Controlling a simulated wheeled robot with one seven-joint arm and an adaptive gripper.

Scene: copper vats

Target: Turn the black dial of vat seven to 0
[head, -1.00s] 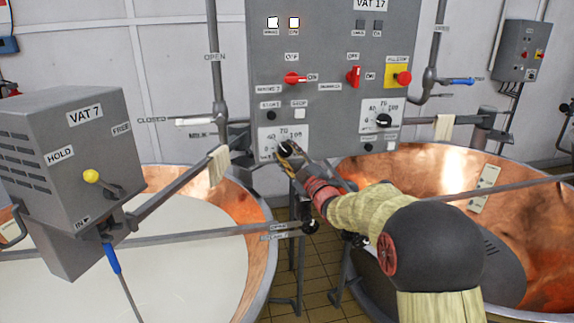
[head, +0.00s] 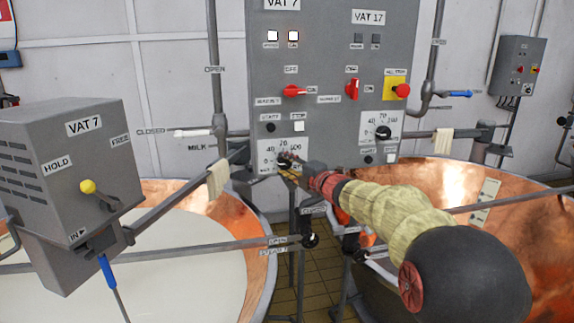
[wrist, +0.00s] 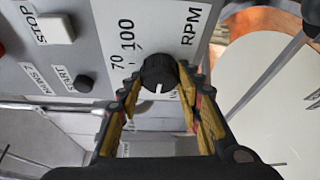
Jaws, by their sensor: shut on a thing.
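The black dial (wrist: 158,70) of vat seven is a round knob on a white scale plate, low on the left half of the grey panel. It also shows small in the head view (head: 284,159), partly covered by my fingers. In the wrist view its white pointer mark points down in the picture, away from the printed 70 and 100. My gripper (wrist: 161,84) is shut on the dial, one yellow-padded finger on each side. It also shows in the head view (head: 287,165).
Vat seventeen's similar dial (head: 383,132) sits to the right on the panel. A red switch (head: 295,91) and the black START (wrist: 84,83) and pale STOP (wrist: 56,28) buttons are near. Copper vats (head: 262,285) stand on both sides, with rails and valve handles below.

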